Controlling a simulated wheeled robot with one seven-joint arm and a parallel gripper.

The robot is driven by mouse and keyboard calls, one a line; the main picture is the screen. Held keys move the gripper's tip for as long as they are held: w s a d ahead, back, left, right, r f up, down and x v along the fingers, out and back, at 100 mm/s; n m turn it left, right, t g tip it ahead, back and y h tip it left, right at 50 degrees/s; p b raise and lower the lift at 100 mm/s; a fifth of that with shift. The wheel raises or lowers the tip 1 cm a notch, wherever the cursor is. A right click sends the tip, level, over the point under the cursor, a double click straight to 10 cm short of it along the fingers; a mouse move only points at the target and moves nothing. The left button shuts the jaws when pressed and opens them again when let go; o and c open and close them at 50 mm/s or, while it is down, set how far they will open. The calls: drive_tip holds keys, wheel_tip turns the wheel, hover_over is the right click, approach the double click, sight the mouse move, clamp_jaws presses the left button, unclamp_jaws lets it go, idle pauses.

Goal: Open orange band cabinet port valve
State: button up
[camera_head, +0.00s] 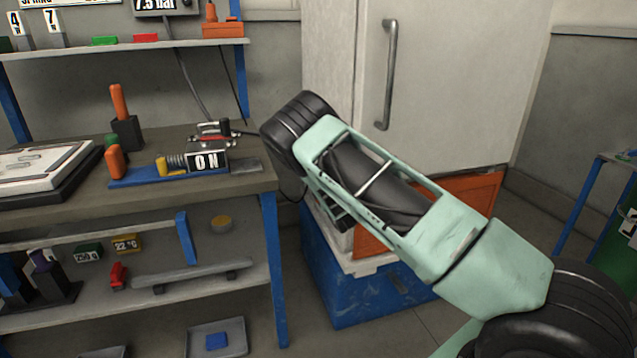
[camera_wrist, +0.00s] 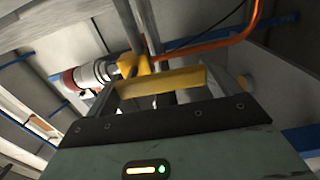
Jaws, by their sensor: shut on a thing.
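A pale cabinet (camera_head: 450,90) with a long vertical handle (camera_head: 387,75) stands behind my arm, its door closed. An orange band (camera_head: 483,194) runs along the cabinet's bottom, partly covered by my arm. In the wrist view my gripper (camera_wrist: 163,83) is shut on a yellow valve lever (camera_wrist: 160,80), which lies across between its fingers. The lever joins a yellow valve body (camera_wrist: 130,62) on a grey pipe (camera_wrist: 128,25). In the head view my arm hides the gripper and the valve. I cannot tell how far the valve is turned.
A red and white cylinder (camera_wrist: 88,76) sits left of the valve, and an orange pipe (camera_wrist: 215,40) runs to its right. A blue box (camera_head: 345,290) stands below the arm. A workbench (camera_head: 215,200) with an ON device (camera_head: 208,160) fills the left.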

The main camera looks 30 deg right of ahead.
drive_tip(key=shift+s+f, duration=0.1)
idle(0.5)
drive_tip(key=o, duration=1.2)
drive_tip(key=shift+c, duration=0.2)
drive_tip(key=v, duration=1.7)
drive_tip(key=shift+s, duration=0.2)
